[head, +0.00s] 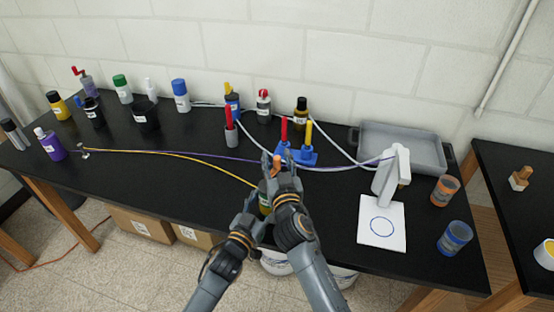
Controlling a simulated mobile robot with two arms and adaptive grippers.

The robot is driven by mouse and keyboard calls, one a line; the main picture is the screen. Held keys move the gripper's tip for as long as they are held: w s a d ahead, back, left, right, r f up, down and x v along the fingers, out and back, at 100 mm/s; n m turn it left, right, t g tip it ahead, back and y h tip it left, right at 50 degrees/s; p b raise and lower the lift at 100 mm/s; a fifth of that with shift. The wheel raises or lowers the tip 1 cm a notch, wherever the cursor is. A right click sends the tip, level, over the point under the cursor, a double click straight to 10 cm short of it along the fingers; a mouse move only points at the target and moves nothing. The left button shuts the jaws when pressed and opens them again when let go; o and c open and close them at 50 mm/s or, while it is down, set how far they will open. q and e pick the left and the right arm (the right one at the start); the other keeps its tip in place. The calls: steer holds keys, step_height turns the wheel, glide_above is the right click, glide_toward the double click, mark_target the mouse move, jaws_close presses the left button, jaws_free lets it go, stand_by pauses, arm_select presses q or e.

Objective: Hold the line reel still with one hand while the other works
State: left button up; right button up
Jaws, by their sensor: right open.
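A yellow-olive round item (264,201), which looks like the line reel, stands near the table's front edge, mostly hidden by my grippers. A yellow line (190,154) runs from beside it to a small metal piece (85,154) at the left. My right gripper (279,170) is open, over and beside the item; an orange tip (277,160) shows between its fingers. My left gripper (254,203) is at the item's left, close to my right one. Whether its fingers touch the item or are closed is hidden.
Bottles stand along the back of the black table (170,185). A blue holder (296,155) with red and yellow pieces is just behind my grippers. A white stand (390,175), a white card (382,224), a grey tray (402,146) and two jars (455,238) are at the right.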

jaws_close()
steer(key=shift+w+a+n+y, duration=0.1)
steer(key=shift+a+n+y, duration=0.1)
steer(key=shift+n+y, duration=0.45)
steer(key=n+g+y, duration=0.1)
steer(key=y, duration=0.1)
steer(key=a+n+y, duration=0.1)
steer(key=y, duration=0.1)
steer(key=shift+w+r+n+g+y, duration=0.15)
steer(key=shift+w+n+g+y, duration=0.05)
steer(key=shift+n+g+y, duration=0.2)
steer(key=n+g+y, duration=0.1)
steer(key=n+y, duration=0.1)
steer(key=a+n+g+y, duration=0.1)
steer(key=g+y, duration=0.1)
steer(key=shift+n+y, duration=0.35)
steer(key=shift+g, duration=0.4)
steer(key=shift+w, duration=0.1)
jaws_free()
